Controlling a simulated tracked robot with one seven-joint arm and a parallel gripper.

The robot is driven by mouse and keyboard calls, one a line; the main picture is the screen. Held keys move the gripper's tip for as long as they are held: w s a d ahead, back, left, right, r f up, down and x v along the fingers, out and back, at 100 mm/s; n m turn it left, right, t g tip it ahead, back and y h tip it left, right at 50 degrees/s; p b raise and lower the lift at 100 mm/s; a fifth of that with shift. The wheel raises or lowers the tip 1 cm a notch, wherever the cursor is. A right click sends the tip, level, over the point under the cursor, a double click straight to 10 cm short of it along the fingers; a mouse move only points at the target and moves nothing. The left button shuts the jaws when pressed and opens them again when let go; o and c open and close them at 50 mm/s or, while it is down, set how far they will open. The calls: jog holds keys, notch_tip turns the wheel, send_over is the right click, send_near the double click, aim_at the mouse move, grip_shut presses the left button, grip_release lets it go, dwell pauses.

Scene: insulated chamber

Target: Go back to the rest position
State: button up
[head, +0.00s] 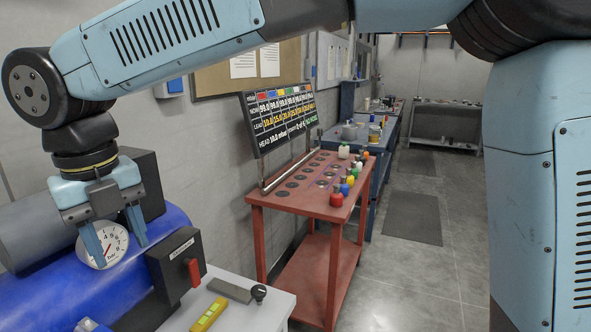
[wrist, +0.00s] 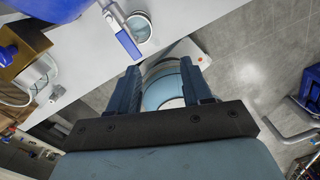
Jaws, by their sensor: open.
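My gripper (head: 119,254) is open at the left of the head view, with its two blue fingers pointing down. In that picture the fingers overlap a round white pressure gauge (head: 112,243) and a blue tank (head: 40,300); I cannot tell how far in front of them it hangs. In the wrist view the open fingers (wrist: 161,70) have nothing gripped between them; a light blue rounded part of my own body and the white bench edge show beyond.
A black box with a red lever (head: 193,272) stands right of the tank. A yellow level (head: 207,315) lies on the white bench (head: 255,312). A red table (head: 300,203) with several coloured bottles and a display board (head: 280,118) stands behind. Grey floor (head: 460,235) is open at right.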

jog(key=w+d+m+t, duration=0.1)
jog(key=w+d+m, duration=0.4)
jog(key=d+m, duration=0.35)
jog(key=w+d+m+t+h, duration=0.1)
jog(key=w+d+m, duration=0.4)
jog(key=d+m, duration=0.3)
jog(key=w+d+m, duration=0.4)
jog(key=d+m, duration=0.3)
jog(key=d, duration=0.2)
jog(key=s+d+f+m+t, duration=0.1)
jog(key=s+d+m, duration=0.1)
jog(key=d+m, duration=0.9)
jog(key=s+d+f+m+t+y, duration=0.1)
jog(key=s+d+m, duration=0.2)
jog(key=d+m, duration=0.9)
jog(key=d, duration=0.2)
jog(key=shift+s+d+t, duration=0.25)
jog(key=shift+d+t, duration=0.1)
jog(key=shift+t, duration=0.05)
jog(key=shift+c, duration=0.6)
